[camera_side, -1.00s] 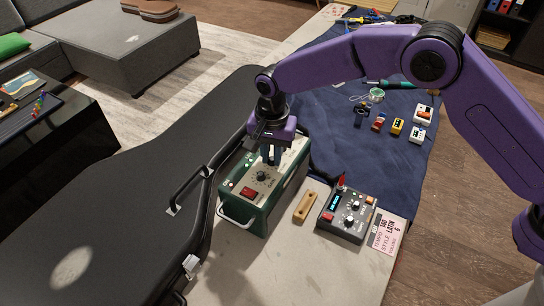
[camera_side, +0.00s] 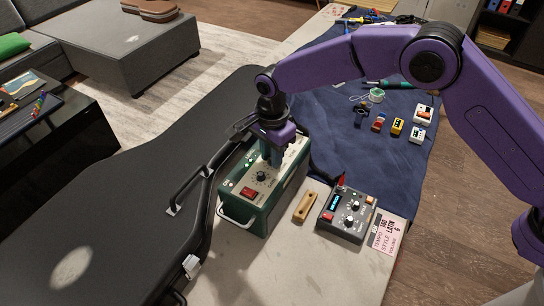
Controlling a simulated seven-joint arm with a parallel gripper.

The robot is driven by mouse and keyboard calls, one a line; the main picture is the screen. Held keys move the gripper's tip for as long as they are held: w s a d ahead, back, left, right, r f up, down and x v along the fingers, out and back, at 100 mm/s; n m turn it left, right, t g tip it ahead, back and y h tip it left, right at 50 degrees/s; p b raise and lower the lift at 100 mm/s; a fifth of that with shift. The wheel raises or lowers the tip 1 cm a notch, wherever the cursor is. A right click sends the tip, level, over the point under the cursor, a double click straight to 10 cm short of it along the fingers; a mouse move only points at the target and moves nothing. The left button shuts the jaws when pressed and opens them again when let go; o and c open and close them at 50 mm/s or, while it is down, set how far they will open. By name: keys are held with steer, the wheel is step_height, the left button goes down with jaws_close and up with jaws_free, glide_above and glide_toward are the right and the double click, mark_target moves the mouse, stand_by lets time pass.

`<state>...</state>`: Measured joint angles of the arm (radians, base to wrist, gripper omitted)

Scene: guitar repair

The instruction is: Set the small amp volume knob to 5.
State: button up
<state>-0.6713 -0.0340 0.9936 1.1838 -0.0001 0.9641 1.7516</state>
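The small amp (camera_side: 262,206) is a green box with a pale top panel. It stands on the table beside the black guitar case. A dark round knob (camera_side: 261,177) sits on its panel, above a red switch (camera_side: 248,193). The knob's pointer and scale are too small to read. My gripper (camera_side: 271,160) points down over the amp's panel, just behind and slightly right of the knob, and looks apart from it. Its fingers overlap in this view, so their opening is unclear.
A grey pedal box (camera_side: 346,213) with several knobs and a display stands right of the amp, with a wooden block (camera_side: 305,207) between them. A pink printed card (camera_side: 386,235) lies further right. The guitar case (camera_side: 110,215) is close on the left. Small items lie on the blue mat (camera_side: 335,130).

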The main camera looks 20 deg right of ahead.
steer(key=shift+r, duration=0.1)
steer(key=shift+r, duration=3.45)
step_height(320, 180, up, 6)
